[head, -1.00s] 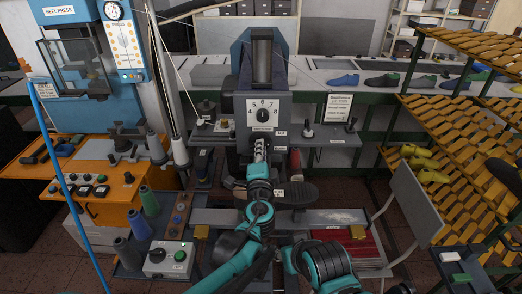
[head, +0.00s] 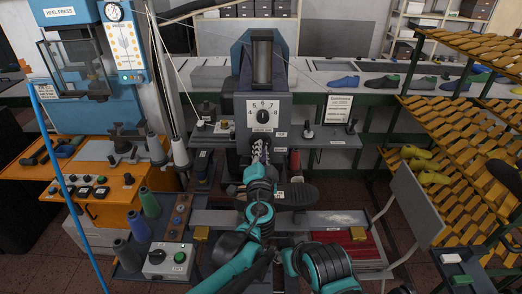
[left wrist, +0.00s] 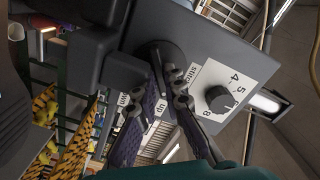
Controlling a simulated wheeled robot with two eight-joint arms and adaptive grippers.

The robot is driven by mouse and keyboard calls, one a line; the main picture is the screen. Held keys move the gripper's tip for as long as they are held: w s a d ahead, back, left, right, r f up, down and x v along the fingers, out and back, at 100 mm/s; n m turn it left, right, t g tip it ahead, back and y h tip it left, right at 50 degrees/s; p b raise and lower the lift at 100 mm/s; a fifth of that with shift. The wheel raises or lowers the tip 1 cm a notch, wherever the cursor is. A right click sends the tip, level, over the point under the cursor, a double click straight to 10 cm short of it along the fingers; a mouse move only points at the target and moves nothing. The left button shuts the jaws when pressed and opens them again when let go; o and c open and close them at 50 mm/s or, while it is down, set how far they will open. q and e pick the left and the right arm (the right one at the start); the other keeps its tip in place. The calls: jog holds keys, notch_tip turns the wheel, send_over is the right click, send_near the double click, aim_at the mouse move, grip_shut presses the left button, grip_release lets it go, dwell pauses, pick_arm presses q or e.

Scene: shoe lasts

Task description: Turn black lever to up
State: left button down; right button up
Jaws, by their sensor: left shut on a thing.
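The black lever (left wrist: 160,55) is on the grey panel of the machine in the left wrist view, beside a white label with the word "up" (left wrist: 160,111). My left gripper (left wrist: 174,75) has its fingers at the lever, shut on it; the fingers hide part of it, so its exact angle is hard to tell. In the head view my left gripper (head: 261,150) is at the machine's front, just below the numbered dial, and hides the lever. My right gripper is not in view.
A black dial knob (head: 262,115) with numbers is close above the left gripper. A side shelf (head: 325,140) with small levers is to the right. A grey bench with a control box (head: 168,260) is below. A yellow slatted rack (head: 450,140) stands at the right.

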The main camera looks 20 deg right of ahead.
pick_arm(q)
jog(key=shift+f, duration=0.1)
jog(key=c, duration=1.6)
grip_release()
jog(key=shift+s, duration=0.2)
jog(key=shift+s+a, duration=0.15)
jog(key=shift+s, duration=0.25)
jog(key=v, duration=0.7)
